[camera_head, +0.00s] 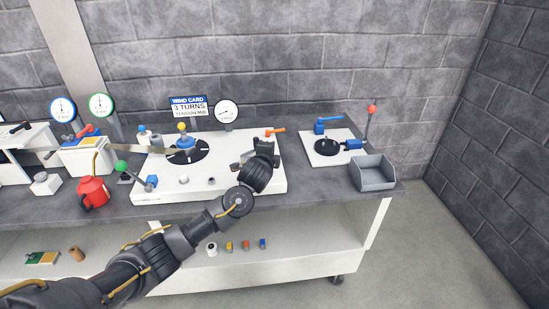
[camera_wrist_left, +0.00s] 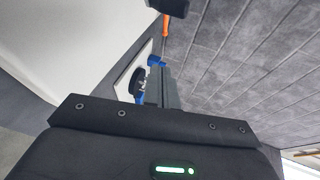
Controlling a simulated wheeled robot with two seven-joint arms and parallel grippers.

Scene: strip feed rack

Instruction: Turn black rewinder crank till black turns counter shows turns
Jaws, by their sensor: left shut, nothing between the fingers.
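The large white unit (camera_head: 160,190) on the bench carries a black slotted disc (camera_head: 200,150) with a blue hub (camera_head: 187,142) and a yellow knob. A dark-rimmed dial (camera_head: 227,112) stands at its back; its reading is too small to tell. A card (camera_head: 188,107) beside it reads "WIND CARD 3 TURNS". My left gripper (camera_head: 263,148) is shut and empty over the unit's right part, close to an orange lever (camera_head: 275,131). An orange lever also shows in the left wrist view (camera_wrist_left: 165,26). I cannot make out the black crank clearly; my gripper may hide it. My right gripper is out of view.
A green-knobbed lever (camera_head: 121,166) and a red oil can (camera_head: 94,191) are at the left. A white plate (camera_head: 318,155) with blue clamps and a grey bin (camera_head: 372,176) stand at the right. Blue-rimmed (camera_head: 63,109) and green-rimmed (camera_head: 101,105) dials stand further left.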

